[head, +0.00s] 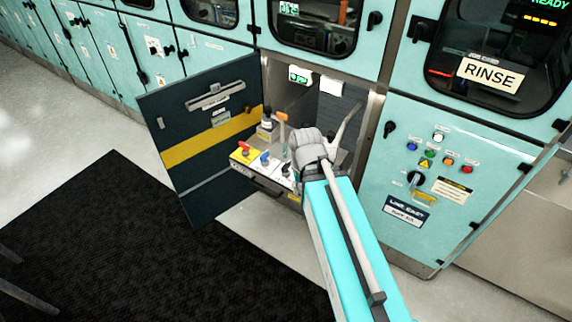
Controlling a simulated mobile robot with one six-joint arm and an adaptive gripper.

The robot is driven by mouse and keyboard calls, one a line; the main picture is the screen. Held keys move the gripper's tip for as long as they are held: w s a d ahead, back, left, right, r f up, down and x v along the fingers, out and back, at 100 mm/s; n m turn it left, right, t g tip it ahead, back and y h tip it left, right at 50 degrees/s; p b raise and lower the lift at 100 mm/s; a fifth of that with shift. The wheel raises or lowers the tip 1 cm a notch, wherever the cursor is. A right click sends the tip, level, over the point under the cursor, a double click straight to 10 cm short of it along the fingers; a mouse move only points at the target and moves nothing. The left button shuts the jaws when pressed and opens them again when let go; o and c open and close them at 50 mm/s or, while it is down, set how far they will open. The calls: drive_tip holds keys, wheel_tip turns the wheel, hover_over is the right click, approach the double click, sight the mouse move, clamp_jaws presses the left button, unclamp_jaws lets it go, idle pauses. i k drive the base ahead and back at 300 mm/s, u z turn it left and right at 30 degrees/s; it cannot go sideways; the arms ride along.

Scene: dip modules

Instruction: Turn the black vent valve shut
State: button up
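An open cabinet holds a pulled-out valve tray (262,184) with a row of small valve handles. A red handle (244,148) is at the left, over a yellow plate, and a blue handle (265,158) is to its right. A small dark shape (286,169) beside my wrist may be the black vent valve, but it is too small and too covered to be sure, and I cannot tell how its handle is turned. My arm reaches into the cabinet over the right part of the tray. My gripper's fingers are hidden behind my grey wrist.
The dark cabinet door (205,115) with a yellow stripe stands open at the left. A button panel (440,165) is on the cabinet front at the right. An orange-topped item (281,118) stands behind the tray. A black mat (115,240) lies on the floor.

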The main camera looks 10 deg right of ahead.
sight(285, 168)
drive_tip(key=u, duration=0.05)
drive_tip(key=i, duration=1)
drive_tip(key=z, duration=1)
drive_tip(key=k, duration=0.7)
drive_tip(key=u, duration=0.05)
